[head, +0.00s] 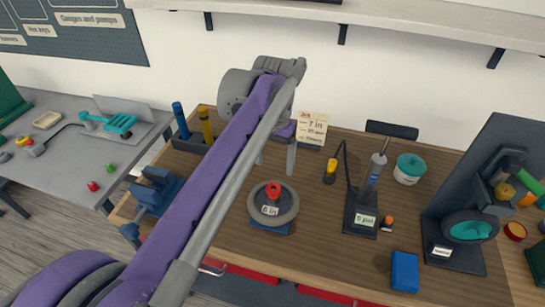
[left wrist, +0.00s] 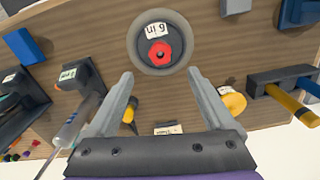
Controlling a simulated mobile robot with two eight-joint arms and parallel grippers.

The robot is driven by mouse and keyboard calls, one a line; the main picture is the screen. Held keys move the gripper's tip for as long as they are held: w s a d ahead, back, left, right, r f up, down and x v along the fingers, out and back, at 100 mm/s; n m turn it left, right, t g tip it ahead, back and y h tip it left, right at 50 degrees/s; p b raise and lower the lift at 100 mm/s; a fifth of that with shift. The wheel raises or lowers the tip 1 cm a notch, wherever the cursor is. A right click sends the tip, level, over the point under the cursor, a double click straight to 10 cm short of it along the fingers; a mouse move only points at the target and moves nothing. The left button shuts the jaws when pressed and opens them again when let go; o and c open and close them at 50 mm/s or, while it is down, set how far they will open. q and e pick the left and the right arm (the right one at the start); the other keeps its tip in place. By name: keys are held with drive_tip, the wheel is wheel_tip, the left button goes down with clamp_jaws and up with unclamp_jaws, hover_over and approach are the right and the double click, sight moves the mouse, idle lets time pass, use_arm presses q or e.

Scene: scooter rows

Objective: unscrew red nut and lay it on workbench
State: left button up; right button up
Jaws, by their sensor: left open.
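The red nut (head: 273,190) sits at the centre of a grey wheel (head: 291,207) tagged "6 in", on a blue base on the wooden workbench (head: 325,240). In the left wrist view the lobed red nut (left wrist: 159,53) shows in the wheel's dark hub. My left gripper (head: 276,160) is open and empty, its fingers pointing down behind and above the wheel. In the left wrist view its fingertips (left wrist: 160,73) stand apart, just short of the nut in the picture. My right gripper is not in view.
A pump (head: 370,190) on a dark stand, a teal tub (head: 409,168), a blue block (head: 405,271) and a dark machine (head: 452,240) stand to the right. A blue vise (head: 155,190) is left. Bare wood lies in front of and right of the wheel.

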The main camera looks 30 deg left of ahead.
sight(274, 189)
use_arm(q)
wheel_tip(274, 189, down, 10)
drive_tip(key=shift+r+b, duration=0.25)
drive_tip(key=shift+b, duration=0.05)
clamp_jaws()
drive_tip(key=n, duration=0.4)
drive_tip(key=shift+n, duration=0.4)
drive_tip(key=n, duration=1.7)
